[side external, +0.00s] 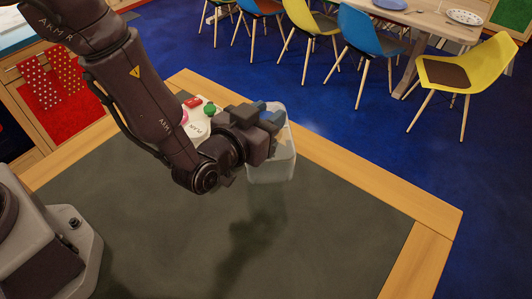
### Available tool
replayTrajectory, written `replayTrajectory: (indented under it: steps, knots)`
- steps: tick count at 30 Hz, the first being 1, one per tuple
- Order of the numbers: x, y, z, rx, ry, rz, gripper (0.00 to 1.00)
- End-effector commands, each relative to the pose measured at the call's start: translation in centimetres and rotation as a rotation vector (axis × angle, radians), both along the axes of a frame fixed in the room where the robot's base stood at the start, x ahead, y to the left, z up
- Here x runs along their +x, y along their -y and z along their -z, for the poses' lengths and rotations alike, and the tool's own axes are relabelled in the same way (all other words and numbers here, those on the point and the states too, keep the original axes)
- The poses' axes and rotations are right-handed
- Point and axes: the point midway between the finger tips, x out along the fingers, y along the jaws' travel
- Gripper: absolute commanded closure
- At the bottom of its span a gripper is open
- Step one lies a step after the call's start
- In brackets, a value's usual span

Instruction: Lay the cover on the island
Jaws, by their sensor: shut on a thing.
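My gripper (266,116) is above the far side of the island and is shut on the cover (272,168). The cover is a pale, translucent, box-like piece with rounded corners, hanging below and to the right of the jaws. A dark shadow lies on the island top in front of it, and the cover looks held above the surface. The jaws hide part of its upper end, so the exact grip cannot be made out. The island (330,235) has a dark grey top with a light wooden border.
The front and right of the dark top are clear. Beyond are blue floor, a yellow chair (470,70), other coloured chairs and a dining table with plates.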

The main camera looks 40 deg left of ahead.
Motion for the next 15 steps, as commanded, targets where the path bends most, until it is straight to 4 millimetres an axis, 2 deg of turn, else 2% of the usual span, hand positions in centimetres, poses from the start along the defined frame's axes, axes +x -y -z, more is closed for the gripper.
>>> replayTrajectory:
  steps: [10, 15]
  knots:
    - [0.0, -0.1, 4.4, 0.001, 0.000, -0.004, 0.94]
    - [0.0, -0.1, 5.2, -0.002, 0.004, -0.003, 0.94]
